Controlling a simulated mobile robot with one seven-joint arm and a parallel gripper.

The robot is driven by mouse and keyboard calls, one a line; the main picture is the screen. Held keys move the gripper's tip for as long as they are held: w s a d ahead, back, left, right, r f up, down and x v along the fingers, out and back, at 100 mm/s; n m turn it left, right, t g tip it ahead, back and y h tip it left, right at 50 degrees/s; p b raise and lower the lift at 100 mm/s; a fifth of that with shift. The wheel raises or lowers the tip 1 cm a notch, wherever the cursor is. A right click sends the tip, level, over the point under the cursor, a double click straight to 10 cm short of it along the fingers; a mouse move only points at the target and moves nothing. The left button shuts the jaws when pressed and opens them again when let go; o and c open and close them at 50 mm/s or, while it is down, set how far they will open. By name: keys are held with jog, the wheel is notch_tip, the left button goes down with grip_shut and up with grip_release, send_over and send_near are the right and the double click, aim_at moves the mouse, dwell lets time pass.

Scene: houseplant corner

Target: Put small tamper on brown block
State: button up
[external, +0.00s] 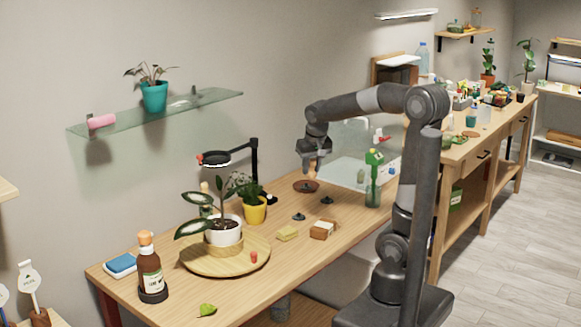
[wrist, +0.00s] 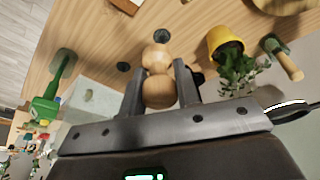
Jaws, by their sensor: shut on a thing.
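My gripper (wrist: 158,82) is shut on a pale wooden piece with two rounded lobes, which I take to be the small tamper (wrist: 156,58). In the external view my gripper (external: 314,168) is above the back of the wooden table, and the tamper is too small there to make out clearly. The brown block (external: 322,229) lies on the table near the front edge, in front of and below my gripper. It also shows, cut off, at the top of the wrist view (wrist: 127,4).
A yellow sponge (external: 287,233) lies left of the block, with small dark pieces (external: 299,216) behind it. A yellow pot (external: 255,210) and round wooden tray (external: 224,265) stand left; a green bottle (external: 373,190) stands right.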

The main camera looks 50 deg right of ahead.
jog(key=s+d+f+m, duration=0.2)
jog(key=s+d, duration=0.9)
jog(key=s, duration=0.1)
send_over(322, 222)
jog(key=s, duration=0.1)
jog(key=f, duration=1.1)
jog(key=shift+s+a+f, duration=0.1)
jog(key=shift+a+f, duration=0.2)
jog(key=shift+a, duration=0.1)
jog(key=shift+f, duration=2.05)
jog(key=shift+f, duration=0.1)
jog(key=o, duration=1)
jog(key=shift+c, duration=0.2)
